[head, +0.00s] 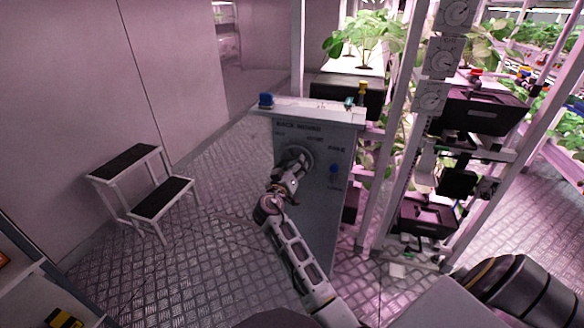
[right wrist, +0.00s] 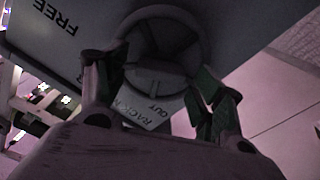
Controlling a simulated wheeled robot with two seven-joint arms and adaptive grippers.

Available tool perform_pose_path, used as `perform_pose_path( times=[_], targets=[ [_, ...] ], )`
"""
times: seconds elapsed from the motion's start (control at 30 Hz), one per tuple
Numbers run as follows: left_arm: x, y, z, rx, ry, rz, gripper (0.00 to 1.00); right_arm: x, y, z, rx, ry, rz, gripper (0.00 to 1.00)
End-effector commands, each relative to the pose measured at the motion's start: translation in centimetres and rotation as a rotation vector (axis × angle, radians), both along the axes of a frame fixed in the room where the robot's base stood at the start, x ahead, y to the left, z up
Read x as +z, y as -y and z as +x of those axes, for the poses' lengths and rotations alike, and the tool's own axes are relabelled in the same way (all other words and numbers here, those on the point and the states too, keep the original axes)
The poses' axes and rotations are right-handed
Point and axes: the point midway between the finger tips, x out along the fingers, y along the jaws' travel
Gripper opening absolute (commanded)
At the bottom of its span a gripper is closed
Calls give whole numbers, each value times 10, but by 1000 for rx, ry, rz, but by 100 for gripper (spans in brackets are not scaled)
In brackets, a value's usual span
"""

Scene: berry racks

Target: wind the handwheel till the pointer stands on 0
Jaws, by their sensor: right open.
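The handwheel (head: 299,158) is a round grey part on the front of a grey cabinet (head: 318,215), under dark lettering. My right gripper (head: 291,172) is in front of it and partly covers it. In the right wrist view the handwheel (right wrist: 165,45) lies beyond my open right gripper (right wrist: 163,88), with one finger towards each side of it. I cannot tell whether the fingers touch it. Three pale dials, top (head: 456,14), middle (head: 442,57) and bottom (head: 431,98), sit on the rack post; their pointer readings are too small to tell. My left gripper is not in view.
Plant racks with black trays (head: 480,112) rise at right. A step stool (head: 150,180) stands at left, with bare metal floor (head: 215,215) between.

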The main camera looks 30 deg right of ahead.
Motion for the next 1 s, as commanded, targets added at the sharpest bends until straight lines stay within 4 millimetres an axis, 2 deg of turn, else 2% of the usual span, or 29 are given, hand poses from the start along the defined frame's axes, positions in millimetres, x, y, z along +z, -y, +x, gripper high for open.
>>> perform_pose_path(
  times=[0.53, 1.0],
  targets=[
    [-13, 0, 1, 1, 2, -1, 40, 0, 1, -1, 0, 226, 192, 68],
    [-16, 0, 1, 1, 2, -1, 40, 0, 1, -1, 0, 333, 284, 68]
  ],
)
